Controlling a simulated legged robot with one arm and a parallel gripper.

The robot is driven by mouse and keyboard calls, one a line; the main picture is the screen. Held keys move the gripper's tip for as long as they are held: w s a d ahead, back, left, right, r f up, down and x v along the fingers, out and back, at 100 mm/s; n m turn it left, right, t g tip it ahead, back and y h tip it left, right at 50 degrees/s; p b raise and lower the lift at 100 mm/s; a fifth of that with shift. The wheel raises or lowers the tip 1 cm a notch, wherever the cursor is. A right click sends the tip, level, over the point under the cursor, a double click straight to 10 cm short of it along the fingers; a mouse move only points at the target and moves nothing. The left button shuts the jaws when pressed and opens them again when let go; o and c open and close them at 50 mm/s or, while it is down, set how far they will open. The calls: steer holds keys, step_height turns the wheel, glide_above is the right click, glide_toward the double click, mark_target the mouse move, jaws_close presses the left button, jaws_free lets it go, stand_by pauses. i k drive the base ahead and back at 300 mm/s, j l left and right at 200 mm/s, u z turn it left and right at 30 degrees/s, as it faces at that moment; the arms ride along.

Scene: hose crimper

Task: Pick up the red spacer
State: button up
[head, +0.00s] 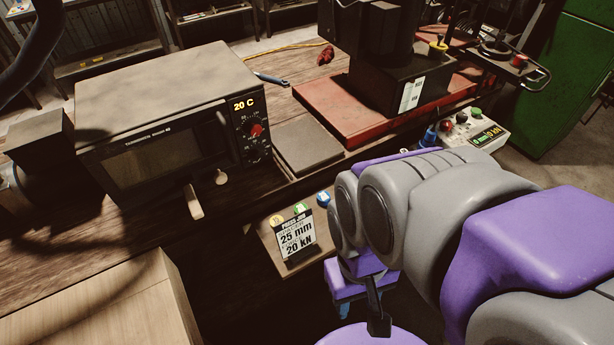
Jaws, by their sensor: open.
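I cannot make out the red spacer for certain. A row of small round coloured pieces lies on a low wooden shelf (262,240) below the bench edge: a yellow one (277,221), a green one (300,208) and a blue one (323,198). My arm covers the area to the right of the blue one. My gripper (358,312) hangs at the lower middle, right of the job card, partly hidden by my own arm. It is open, and I see nothing held in it.
The job card (294,236) reads 25 mm, 20 kN. An oven (160,130) showing 20 C stands on the bench at left. A black press on a red base (325,108) stands behind my arm, beside a control box (478,135). A wooden box (100,305) fills the lower left.

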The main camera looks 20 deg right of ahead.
mark_target(518, 59)
steer(key=z, duration=1.65)
